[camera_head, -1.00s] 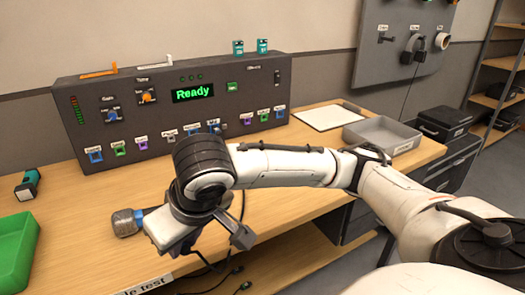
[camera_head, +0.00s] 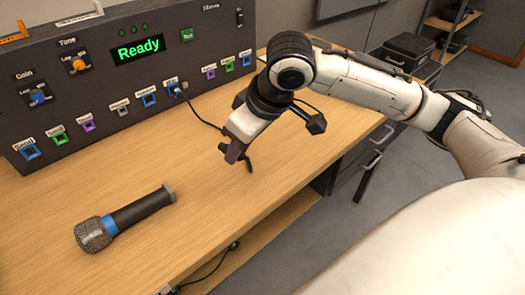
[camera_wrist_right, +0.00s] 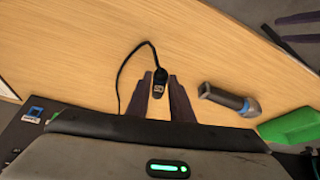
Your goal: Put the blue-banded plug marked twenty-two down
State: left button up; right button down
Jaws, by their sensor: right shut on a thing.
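My right gripper (camera_head: 236,155) is over the front part of the wooden bench, fingers pointing down. It is shut on a small dark plug (camera_wrist_right: 159,80), which shows between the two fingers in the right wrist view with a pale label on it. The label is too small to read surely, and no blue band is clear. A black cable (camera_wrist_right: 125,66) runs from the plug; in the head view a black cable (camera_head: 207,123) links a blue socket on the panel to near the gripper. The plug is mostly hidden in the head view. My left gripper is not in view.
A microphone with a blue ring (camera_head: 128,214) lies on the bench (camera_head: 60,265), left of the gripper. The dark panel (camera_head: 112,100) with knobs, coloured sockets and a green "Ready" display stands behind. A green tray (camera_wrist_right: 293,124) shows in the right wrist view. Bench around the gripper is mostly clear.

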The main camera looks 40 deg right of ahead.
jog(key=w+d+r+n+g+y+p, duration=0.1)
jog(key=w+d+n+y, duration=0.1)
jog(key=d+n, duration=0.25)
jog(key=r+n+g+p, duration=0.2)
jog(key=n+g+p, duration=0.15)
jog(key=n, duration=0.75)
send_over(259, 159)
jog(key=d, duration=0.1)
jog(key=shift+g+y, duration=0.25)
jog(key=shift+y, duration=0.15)
jog(key=f, duration=0.3)
jog(key=f+b, duration=0.1)
jog(key=shift+d+f, duration=0.15)
jog(key=shift+d, duration=0.1)
notch_tip(259, 159, down, 5)
jog(key=shift+r, duration=0.2)
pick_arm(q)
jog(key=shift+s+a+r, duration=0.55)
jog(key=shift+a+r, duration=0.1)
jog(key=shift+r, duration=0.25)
pick_arm(e)
jog(key=shift+f, duration=0.45)
jog(key=shift+f, duration=0.3)
jog(key=c, duration=1.6)
grip_release()
jog(key=shift+o, duration=0.2)
